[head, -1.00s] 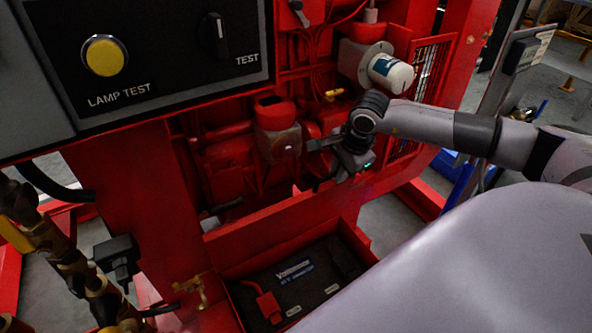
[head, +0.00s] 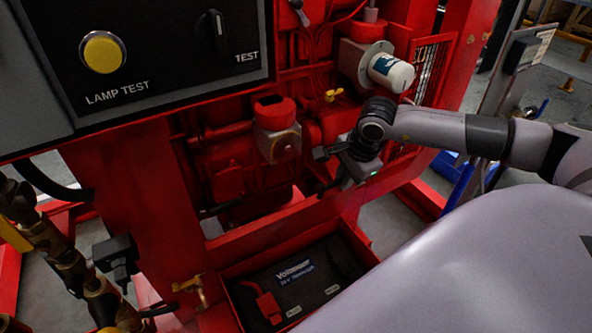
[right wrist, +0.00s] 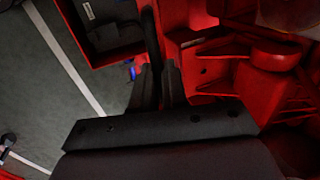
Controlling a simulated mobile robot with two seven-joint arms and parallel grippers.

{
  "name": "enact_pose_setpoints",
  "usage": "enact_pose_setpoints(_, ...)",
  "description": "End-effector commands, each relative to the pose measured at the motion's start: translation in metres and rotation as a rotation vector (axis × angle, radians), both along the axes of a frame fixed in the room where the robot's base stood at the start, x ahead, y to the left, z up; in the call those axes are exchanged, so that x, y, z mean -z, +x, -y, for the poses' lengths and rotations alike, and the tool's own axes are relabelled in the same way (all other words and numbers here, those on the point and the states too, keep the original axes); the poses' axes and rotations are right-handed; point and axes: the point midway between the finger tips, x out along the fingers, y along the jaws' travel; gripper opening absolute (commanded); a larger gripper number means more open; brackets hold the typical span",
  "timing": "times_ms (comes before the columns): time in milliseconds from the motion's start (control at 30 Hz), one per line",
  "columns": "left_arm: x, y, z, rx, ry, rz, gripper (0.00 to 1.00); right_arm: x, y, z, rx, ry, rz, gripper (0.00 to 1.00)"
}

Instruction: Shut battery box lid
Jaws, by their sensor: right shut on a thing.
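The battery box (head: 232,296) is an open red box low in the head view, with a dark battery (head: 295,275) inside. It also shows at upper left in the right wrist view (right wrist: 75,40). I cannot clearly make out its lid. My right gripper (head: 322,175) is above and behind the box, in front of the red engine. In the right wrist view its fingers (right wrist: 156,85) are close together on a thin dark bar (right wrist: 151,35). I cannot tell whether this bar belongs to the lid. My left gripper is not in view.
A red rail (head: 265,222) runs behind the box. The control panel (head: 165,50) overhangs at upper left. A white filter (head: 391,72) sticks out above my right arm. A brass tap (head: 195,290) and brass pipework (head: 70,270) stand left of the box.

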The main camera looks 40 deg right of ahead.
Motion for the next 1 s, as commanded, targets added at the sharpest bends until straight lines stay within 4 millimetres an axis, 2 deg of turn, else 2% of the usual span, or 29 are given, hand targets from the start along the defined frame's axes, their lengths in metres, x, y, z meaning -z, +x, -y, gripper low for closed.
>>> enact_pose_setpoints(1000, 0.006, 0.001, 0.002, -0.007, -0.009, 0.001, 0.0, 0.006, -0.019, -0.003, -0.002, 0.001, 0.001, 0.0)
